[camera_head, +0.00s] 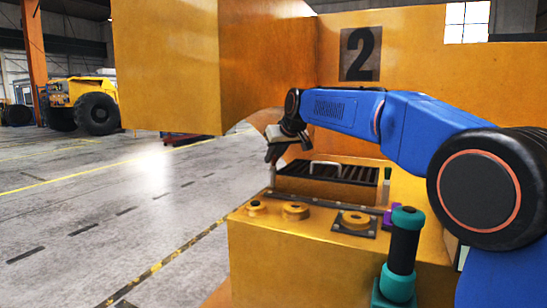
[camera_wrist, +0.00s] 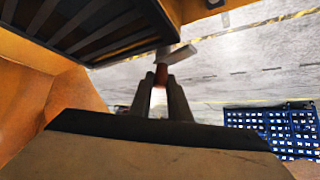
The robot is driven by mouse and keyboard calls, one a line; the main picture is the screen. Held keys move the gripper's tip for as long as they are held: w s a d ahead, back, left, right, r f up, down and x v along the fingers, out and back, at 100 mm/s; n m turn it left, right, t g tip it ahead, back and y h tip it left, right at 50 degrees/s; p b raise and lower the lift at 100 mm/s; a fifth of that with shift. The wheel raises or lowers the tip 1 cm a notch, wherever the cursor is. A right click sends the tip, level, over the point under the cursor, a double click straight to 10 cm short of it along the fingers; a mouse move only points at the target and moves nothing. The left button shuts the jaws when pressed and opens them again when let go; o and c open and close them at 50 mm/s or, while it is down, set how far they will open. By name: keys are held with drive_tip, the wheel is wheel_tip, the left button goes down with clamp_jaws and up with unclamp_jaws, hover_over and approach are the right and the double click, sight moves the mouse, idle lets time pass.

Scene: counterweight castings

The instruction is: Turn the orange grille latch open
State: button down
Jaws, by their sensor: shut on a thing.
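The orange grille latch (camera_wrist: 161,75) shows between my fingertips in the wrist view, small and reddish orange, beside a pale grey bar (camera_wrist: 175,56) at the grille's corner. My gripper (camera_wrist: 164,84) is shut on the latch. In the head view my gripper (camera_head: 271,154) reaches down at the left end of the dark slatted grille (camera_head: 335,175); the latch cannot be made out there. The grille's slats (camera_wrist: 85,22) fill the upper left of the wrist view. My fingers hide part of the latch, and I cannot tell how far it is turned.
The orange casting (camera_head: 340,262) bears round knobs, such as one on a dark plate (camera_head: 356,219), and a teal-and-black post (camera_head: 403,252). A big orange block (camera_head: 168,65) overhangs at upper left. A blue crate (camera_wrist: 275,130) shows below right in the wrist view.

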drive_tip(key=shift+m+h, duration=0.5)
drive_tip(key=shift+m, duration=0.2)
drive_tip(key=shift+m+t, duration=0.3)
drive_tip(key=c, duration=1.7)
unclamp_jaws()
drive_tip(key=shift+o, duration=0.2)
drive_tip(key=v, duration=1.7)
drive_tip(key=shift+s+a+r, duration=0.15)
drive_tip(key=shift+s+a, duration=0.1)
